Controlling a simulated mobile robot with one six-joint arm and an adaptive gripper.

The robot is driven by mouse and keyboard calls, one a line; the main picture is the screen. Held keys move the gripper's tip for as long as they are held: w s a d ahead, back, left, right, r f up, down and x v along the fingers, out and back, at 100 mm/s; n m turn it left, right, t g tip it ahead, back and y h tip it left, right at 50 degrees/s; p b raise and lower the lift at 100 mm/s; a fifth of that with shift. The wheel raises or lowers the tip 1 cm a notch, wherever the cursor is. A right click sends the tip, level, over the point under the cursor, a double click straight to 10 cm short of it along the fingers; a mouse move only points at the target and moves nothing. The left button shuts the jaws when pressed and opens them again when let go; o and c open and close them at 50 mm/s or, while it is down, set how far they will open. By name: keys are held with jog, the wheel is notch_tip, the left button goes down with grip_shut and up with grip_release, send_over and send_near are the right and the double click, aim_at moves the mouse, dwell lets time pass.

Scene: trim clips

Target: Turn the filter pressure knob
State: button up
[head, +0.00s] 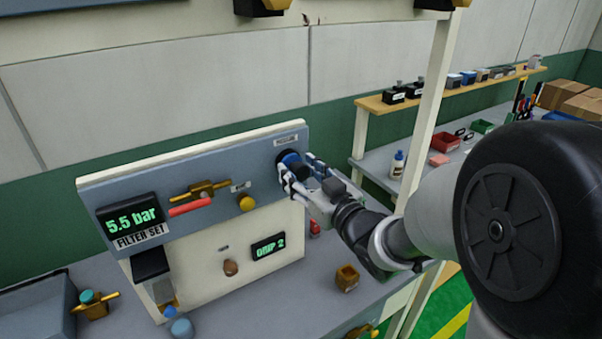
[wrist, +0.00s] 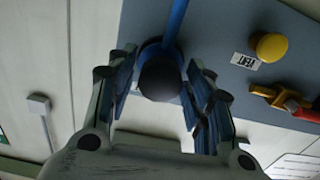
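The filter pressure knob (head: 289,158) is a dark round knob with a blue base on the right end of the grey-blue panel (head: 262,149). In the wrist view its dark round cap (wrist: 160,78) sits between the fingers of my gripper (wrist: 160,82). My gripper, also in the head view (head: 303,170), reaches in from the right with its fingers spread on either side of the knob. Narrow gaps show beside the cap, and firm contact is not visible. The display (head: 130,215) reads 5.5 bar, above a FILTER SET label (head: 142,237).
A yellow knob (head: 246,203) and a brass valve with a red handle (head: 190,208) are left of the knob. A blue strip (wrist: 177,22) runs up from it in the wrist view. Below, a GRIP 2 display (head: 268,247) and a small brown block (head: 347,277) show.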

jog(key=shift+o, duration=0.5)
jog(key=v, duration=0.7)
jog(key=shift+s+d, duration=0.2)
jog(key=shift+s, duration=0.05)
